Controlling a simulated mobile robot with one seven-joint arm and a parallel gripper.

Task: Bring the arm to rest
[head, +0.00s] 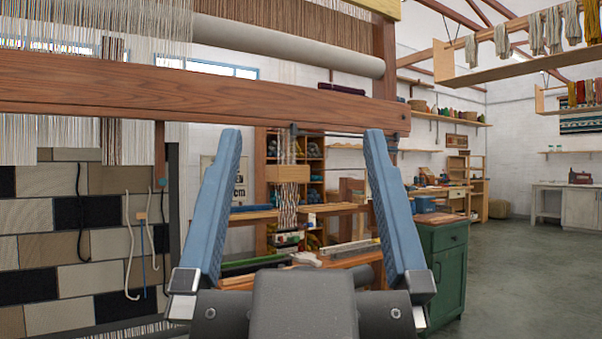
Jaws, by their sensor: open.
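My gripper (295,195) is raised in front of the head camera, in the lower middle of the view. Its two blue fingers stand upright and wide apart, with nothing held between them. Through the gap I see a part of a loom and shelving farther back. The rest of my arm is hidden behind the gripper's dark body or out of view.
A large wooden loom with a thick beam (230,98) and a grey-and-black woven panel (70,230) fills the left. A green cabinet (447,270) stands right of my gripper. Skeins (553,30) hang from a rack at upper right. The grey floor (530,290) at right is clear.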

